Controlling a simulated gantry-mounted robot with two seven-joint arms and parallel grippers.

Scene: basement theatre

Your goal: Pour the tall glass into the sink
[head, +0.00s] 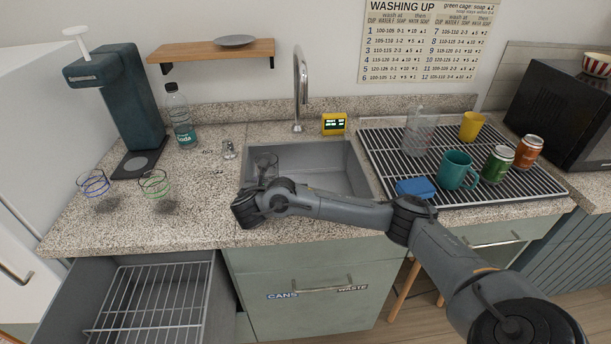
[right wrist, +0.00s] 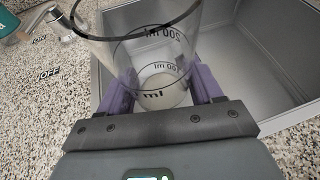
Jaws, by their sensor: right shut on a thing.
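The tall glass (right wrist: 148,55) is clear, with a dark rim and printed ml marks. In the right wrist view it stands between the purple fingers of my right gripper (right wrist: 155,88), which is shut on it. The bottom of the glass looks pale; I cannot tell if that is liquid. In the head view the glass (head: 266,160) is small and looks about upright over the left part of the grey sink (head: 325,155), with my right gripper (head: 265,180) partly hidden by its own wrist. The sink also shows in the right wrist view (right wrist: 250,50). My left gripper is out of view.
The tap (head: 299,90) rises behind the sink. A blue-ringed glass (head: 93,184) and a green-ringed glass (head: 155,184) stand on the left counter, near a soda bottle (head: 180,118). The drying rack (head: 385,150) at right holds a teal mug (head: 456,170), cans and a blue sponge (head: 416,188).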

